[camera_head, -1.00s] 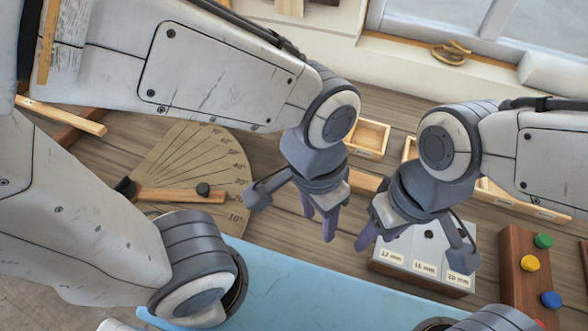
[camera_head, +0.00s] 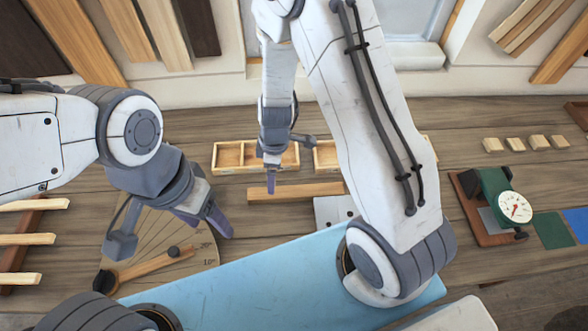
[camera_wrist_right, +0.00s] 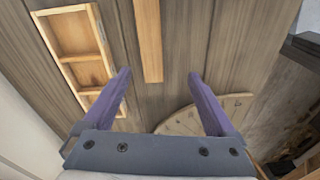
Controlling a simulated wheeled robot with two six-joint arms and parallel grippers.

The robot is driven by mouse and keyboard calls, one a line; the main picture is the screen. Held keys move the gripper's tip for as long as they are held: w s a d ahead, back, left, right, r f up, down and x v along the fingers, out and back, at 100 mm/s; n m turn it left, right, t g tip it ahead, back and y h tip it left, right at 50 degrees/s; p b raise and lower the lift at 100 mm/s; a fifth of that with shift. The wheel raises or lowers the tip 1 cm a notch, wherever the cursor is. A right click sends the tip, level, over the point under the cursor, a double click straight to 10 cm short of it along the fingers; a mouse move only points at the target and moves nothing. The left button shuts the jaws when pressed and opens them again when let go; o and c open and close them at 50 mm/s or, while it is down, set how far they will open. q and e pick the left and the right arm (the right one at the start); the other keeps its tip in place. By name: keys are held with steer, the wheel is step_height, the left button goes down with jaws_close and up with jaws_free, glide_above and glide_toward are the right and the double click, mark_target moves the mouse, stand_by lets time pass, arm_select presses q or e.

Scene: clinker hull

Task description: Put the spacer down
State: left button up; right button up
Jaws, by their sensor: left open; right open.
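My right gripper (camera_head: 271,185) points down in front of a shallow wooden tray, near the left end of a plain wooden bar (camera_head: 300,191). In the right wrist view its purple fingers (camera_wrist_right: 160,85) are wide apart with nothing held between them. The bar (camera_wrist_right: 148,40) shows there beyond the gap, apart from both fingers. My left gripper (camera_head: 203,218) hangs over the fan-shaped angle board (camera_head: 190,235), its fingers empty. I cannot tell for certain which piece is the spacer.
Divided wooden trays (camera_head: 228,168) stand behind the bar. Several small wooden blocks (camera_head: 515,144) lie at the back right, behind a green dial gauge (camera_head: 497,195). A light blue plank (camera_head: 270,275) spans the front. Wooden strips (camera_head: 28,239) lie at left.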

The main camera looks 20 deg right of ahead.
arm_select(q)
step_height(320, 180, up, 5)
steer(key=p, duration=0.3)
arm_select(e)
steer(key=n+h, duration=0.1)
steer(key=n, duration=0.1)
glide_above(296, 191)
step_height(296, 191, down, 3)
step_height(296, 191, down, 11)
steer(key=b, duration=1)
steer(key=shift+r+b, duration=0.15)
steer(key=shift+b, duration=0.15)
arm_select(q)
step_height(296, 191, down, 10)
steer(key=shift+f, duration=0.2)
arm_select(e)
jaws_close()
